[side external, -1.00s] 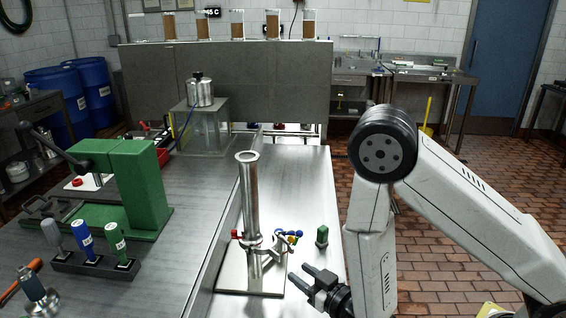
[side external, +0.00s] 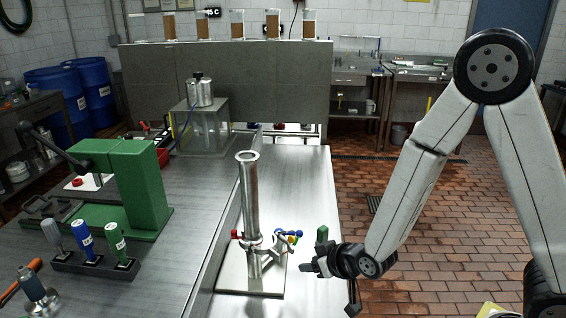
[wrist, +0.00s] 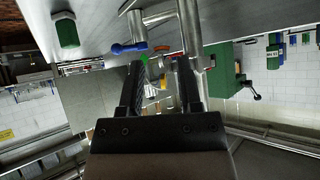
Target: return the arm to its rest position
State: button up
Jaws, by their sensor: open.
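My gripper (side external: 308,267) is at the right edge of the steel bench in the side view, just right of the valve stand. In the wrist view its two dark fingers (wrist: 160,85) are apart, with nothing held between them. The valve stand is a tall steel tube (side external: 249,195) on a flat plate, with a red, a blue, a yellow and a green handle around its lower part. The blue handle (wrist: 128,48) shows just beyond the fingers in the wrist view. The contact between gripper and stand cannot be seen.
A green capped post (side external: 322,236) stands right beside my gripper. A green press (side external: 140,190) and a rack of coloured-handled tools (side external: 95,265) stand on the left bench. A grey panel (side external: 225,85) closes the back. The tiled floor (side external: 440,240) at right is open.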

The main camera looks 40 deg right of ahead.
jog(key=s+d+r+g, duration=0.5)
jog(key=s+d+g, duration=0.1)
jog(key=s, duration=0.4)
jog(key=shift+d+n+g+h, duration=0.3)
jog(key=shift+d+g, duration=0.05)
jog(key=shift+g, duration=0.35)
grip_shut()
jog(key=w+a+r+m+g+y, duration=0.1)
jog(key=w+a+r+m, duration=0.2)
jog(key=w+m, duration=0.5)
jog(key=w+a+r+m+g+y, duration=0.1)
jog(key=w+a+r+m, duration=0.2)
jog(key=w+m, duration=0.6)
jog(key=shift+w+a+r+g+y, duration=0.15)
jog(key=shift+a+r+g+y, duration=0.15)
jog(key=shift+a+g+y, duration=0.1)
